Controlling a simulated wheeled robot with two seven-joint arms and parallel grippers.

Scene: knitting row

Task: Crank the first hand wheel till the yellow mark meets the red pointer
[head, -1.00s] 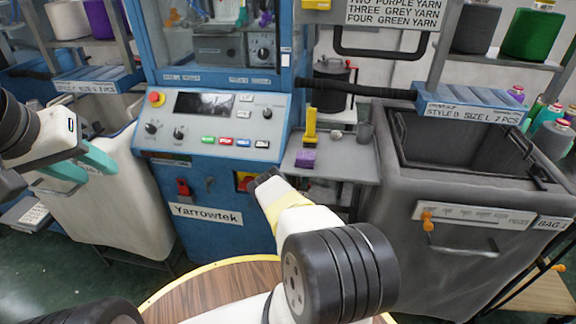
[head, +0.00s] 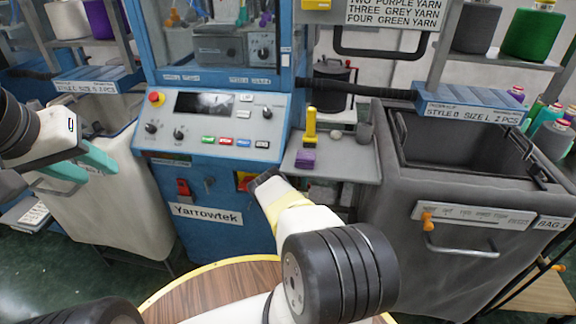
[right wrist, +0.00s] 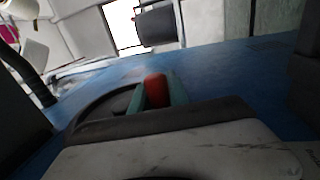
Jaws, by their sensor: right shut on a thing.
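My right gripper (right wrist: 155,94) has its green fingers closed around a red grip (right wrist: 155,88) in the right wrist view. A dark curved rim (right wrist: 92,108), perhaps part of a hand wheel, shows beside it against a blue surface. In the head view my right arm reaches toward the front of the blue machine (head: 222,238), and its fingers are hidden. I cannot make out the wheel's yellow mark or the red pointer in either view. My left gripper (head: 88,166) is open and empty at the left, in front of a pale bin.
The control panel (head: 215,125) is above my right arm. A side shelf (head: 345,168) holds a yellow piece (head: 311,125) and a purple block (head: 305,158). A grey bag bin (head: 390,225) stands right, a pale bin (head: 120,225) left. A round wooden top (head: 215,285) is in front.

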